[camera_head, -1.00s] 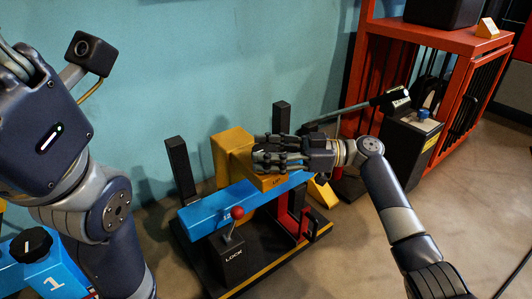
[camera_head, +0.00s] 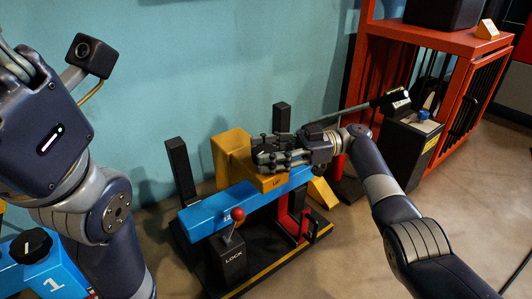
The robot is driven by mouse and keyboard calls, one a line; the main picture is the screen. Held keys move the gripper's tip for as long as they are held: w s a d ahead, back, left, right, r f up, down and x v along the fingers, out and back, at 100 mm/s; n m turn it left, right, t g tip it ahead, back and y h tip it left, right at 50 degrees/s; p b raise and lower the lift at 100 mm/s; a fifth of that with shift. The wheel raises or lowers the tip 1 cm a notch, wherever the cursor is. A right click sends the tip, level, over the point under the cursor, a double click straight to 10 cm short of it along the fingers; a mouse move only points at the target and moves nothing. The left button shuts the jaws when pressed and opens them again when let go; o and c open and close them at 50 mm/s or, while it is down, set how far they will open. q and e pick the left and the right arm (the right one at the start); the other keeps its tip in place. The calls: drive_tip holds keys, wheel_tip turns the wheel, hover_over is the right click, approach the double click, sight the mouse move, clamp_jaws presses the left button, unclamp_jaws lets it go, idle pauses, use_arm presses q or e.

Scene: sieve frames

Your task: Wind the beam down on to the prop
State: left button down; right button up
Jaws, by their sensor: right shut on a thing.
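The blue beam (camera_head: 205,217) lies across a dark base frame, between dark upright posts. A yellow housing (camera_head: 231,154) stands over its middle, with a lower yellow face marked "UP" (camera_head: 275,183). My right gripper (camera_head: 264,153) is at this housing, above the beam, shut on a part that its fingers hide. A red upright piece (camera_head: 304,228) stands under the beam's right half; I cannot tell if it is the prop or whether it touches the beam. My left arm fills the left edge; its gripper is out of view.
A red-knobbed lever (camera_head: 237,214) stands on a box marked "LOCK" (camera_head: 233,257) in front of the beam. A blue unit marked "1" (camera_head: 57,284) is at lower left. An orange cage (camera_head: 470,103) and dark box (camera_head: 408,145) stand at right. Floor at lower right is clear.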

sight(266, 150)
drive_tip(key=shift+w, duration=0.1)
drive_tip(key=o, duration=1.1)
drive_tip(key=shift+c, duration=0.2)
wheel_tip(266, 150, up, 10)
